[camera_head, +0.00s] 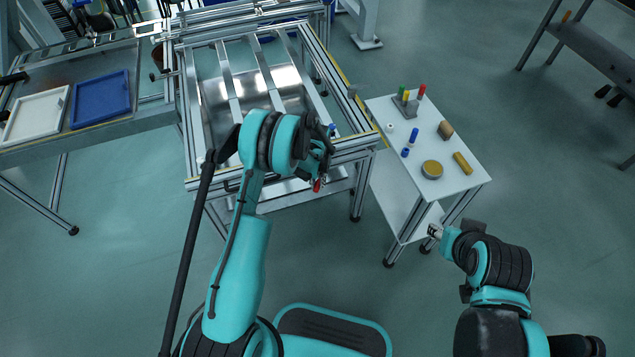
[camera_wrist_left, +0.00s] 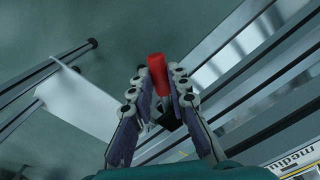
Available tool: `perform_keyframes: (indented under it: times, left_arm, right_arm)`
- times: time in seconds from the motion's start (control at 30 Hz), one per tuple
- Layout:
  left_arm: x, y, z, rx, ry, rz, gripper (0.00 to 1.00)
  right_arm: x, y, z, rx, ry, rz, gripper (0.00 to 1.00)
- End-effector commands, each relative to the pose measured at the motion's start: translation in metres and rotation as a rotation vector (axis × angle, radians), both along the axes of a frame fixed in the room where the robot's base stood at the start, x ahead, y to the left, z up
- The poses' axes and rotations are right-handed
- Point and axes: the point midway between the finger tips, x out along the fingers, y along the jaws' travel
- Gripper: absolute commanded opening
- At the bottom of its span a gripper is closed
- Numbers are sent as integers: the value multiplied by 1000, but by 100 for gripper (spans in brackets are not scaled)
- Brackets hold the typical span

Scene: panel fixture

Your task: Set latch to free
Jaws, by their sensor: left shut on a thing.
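A red handle (camera_head: 317,186), which looks like the latch's grip, shows at the front right corner of the aluminium frame (camera_head: 280,168). In the left wrist view the red handle (camera_wrist_left: 158,75) stands out between the fingertips. My left gripper (camera_head: 319,163) is at that corner, with its fingers on both sides of the handle and shut on it. In the left wrist view the left gripper (camera_wrist_left: 160,98) hides the handle's lower end, with a dark part behind it. The latch's mount is mostly hidden. My right gripper (camera_head: 435,231) is beside the small table, apart from the latch; its finger opening is too small to tell.
A white side table (camera_head: 455,192) stands right of the frame, holding colored pegs, a round tin (camera_head: 432,169) and small blocks. A blue tray (camera_head: 101,100) and a white tray (camera_head: 36,115) lie on the left bench. Floor is clear between frame and side table.

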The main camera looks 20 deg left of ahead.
Motion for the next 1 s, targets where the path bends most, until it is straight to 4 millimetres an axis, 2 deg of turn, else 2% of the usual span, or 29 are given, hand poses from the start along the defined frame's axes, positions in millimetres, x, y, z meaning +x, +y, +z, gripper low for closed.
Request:
perform_keyframes:
  times: [0.37, 1.0]
  left_arm:
    - [0, -8, 0, 0, 0, 129, 0]
    - [14, -40, 0, 0, 0, 712, 0]
  right_arm:
    - [0, 0, 0, 0, 0, 0, 40]
    - [0, 0, 0, 0, 0, 0, 40]
